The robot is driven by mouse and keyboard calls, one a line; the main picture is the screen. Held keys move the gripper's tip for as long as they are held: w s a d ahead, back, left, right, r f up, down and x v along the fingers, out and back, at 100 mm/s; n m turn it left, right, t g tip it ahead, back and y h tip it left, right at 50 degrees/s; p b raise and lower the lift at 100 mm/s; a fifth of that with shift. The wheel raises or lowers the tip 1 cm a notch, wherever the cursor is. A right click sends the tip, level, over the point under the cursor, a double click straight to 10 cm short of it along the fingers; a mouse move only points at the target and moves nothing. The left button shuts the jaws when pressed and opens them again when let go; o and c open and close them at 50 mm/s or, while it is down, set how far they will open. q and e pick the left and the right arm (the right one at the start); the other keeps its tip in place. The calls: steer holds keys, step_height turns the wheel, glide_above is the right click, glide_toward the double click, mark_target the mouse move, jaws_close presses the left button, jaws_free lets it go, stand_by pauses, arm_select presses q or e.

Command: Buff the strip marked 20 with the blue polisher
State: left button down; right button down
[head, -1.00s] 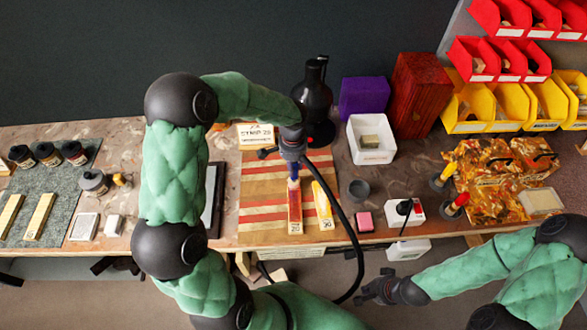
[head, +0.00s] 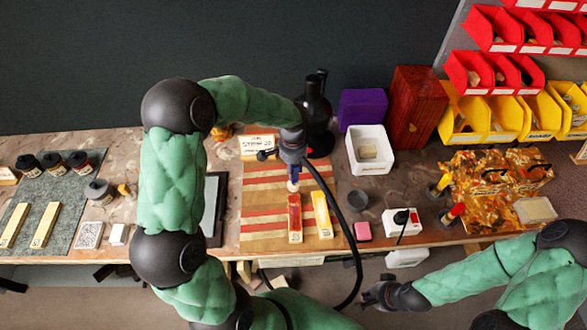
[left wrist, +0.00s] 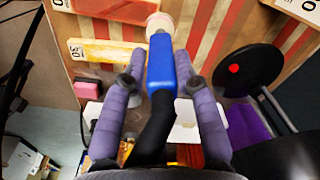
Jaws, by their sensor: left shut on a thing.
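The blue polisher (left wrist: 161,68) has a pale round pad (left wrist: 160,22) at its tip. My left gripper (left wrist: 160,85) is shut on its blue body. In the head view the pad (head: 292,186) is at the far end of a red strip (head: 295,218); I cannot tell if they touch. The red strip's number is not readable. To its right lies a yellow strip (head: 322,215), which reads 30 in the left wrist view (left wrist: 105,52). A card (head: 257,143) behind appears to read STRIP 20. My right gripper (head: 372,292) is low in front of the bench, its fingers unclear.
Both strips lie on a striped board (head: 262,225). A black cable (head: 350,225) loops from the polisher past the bench front. A pink block (head: 363,231), white socket box (head: 402,222) and white bin (head: 370,150) stand to the right. A dark tablet-like panel (head: 214,200) lies left.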

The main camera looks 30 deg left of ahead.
arm_select(q)
steer(key=shift+r+p, duration=0.3)
steer(key=shift+r, duration=0.4)
steer(key=shift+r+p, duration=1.15)
steer(key=shift+r, duration=0.45)
steer(key=shift+f, duration=0.1)
